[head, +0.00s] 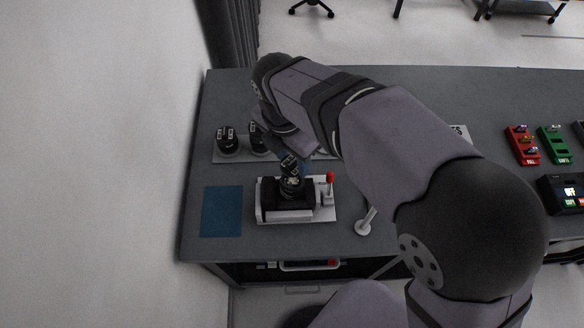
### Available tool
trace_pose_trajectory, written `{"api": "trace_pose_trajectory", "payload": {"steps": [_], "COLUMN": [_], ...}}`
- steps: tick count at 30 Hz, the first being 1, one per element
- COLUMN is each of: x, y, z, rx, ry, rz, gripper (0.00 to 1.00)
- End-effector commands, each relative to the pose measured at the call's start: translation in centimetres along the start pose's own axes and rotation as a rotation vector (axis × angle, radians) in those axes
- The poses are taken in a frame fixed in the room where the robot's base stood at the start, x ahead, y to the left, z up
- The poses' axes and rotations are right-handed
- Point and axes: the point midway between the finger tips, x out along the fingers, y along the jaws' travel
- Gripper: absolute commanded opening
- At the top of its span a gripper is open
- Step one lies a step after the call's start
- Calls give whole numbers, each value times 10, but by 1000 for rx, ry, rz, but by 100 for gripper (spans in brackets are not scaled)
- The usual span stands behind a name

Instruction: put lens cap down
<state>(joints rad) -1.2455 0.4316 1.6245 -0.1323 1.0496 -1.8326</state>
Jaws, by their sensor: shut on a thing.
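My gripper (287,153) points down over a black and white fixture (268,213) and is partly hidden by my own arm. It is shut on a small dark piece with pale markings (291,165), which appears to be the lens cap; its outline is hard to make out. This piece is just above or touching a dark round part (292,185) in the middle of the fixture; I cannot tell which. A flat blue mat (221,211) lies empty on the table, left of the fixture.
Two black round parts with pale markings, one at the left (227,139) and one beside it (258,139), stand on a grey tray (232,157) behind. A red-topped lever (330,181) rises at the fixture's right. Red (522,146) and green (553,146) boxes stand far right.

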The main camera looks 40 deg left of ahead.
Motion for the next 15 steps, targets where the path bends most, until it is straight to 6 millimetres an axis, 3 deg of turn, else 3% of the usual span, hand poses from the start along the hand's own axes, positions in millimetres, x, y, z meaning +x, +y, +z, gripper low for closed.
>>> {"api": "trace_pose_trajectory", "payload": {"steps": [6, 15], "x": [-28, -39], "y": [0, 0], "z": [4, 4], "rx": [1, 0], "ry": [-1, 1], "rz": [2, -1], "gripper": [22, 22]}}
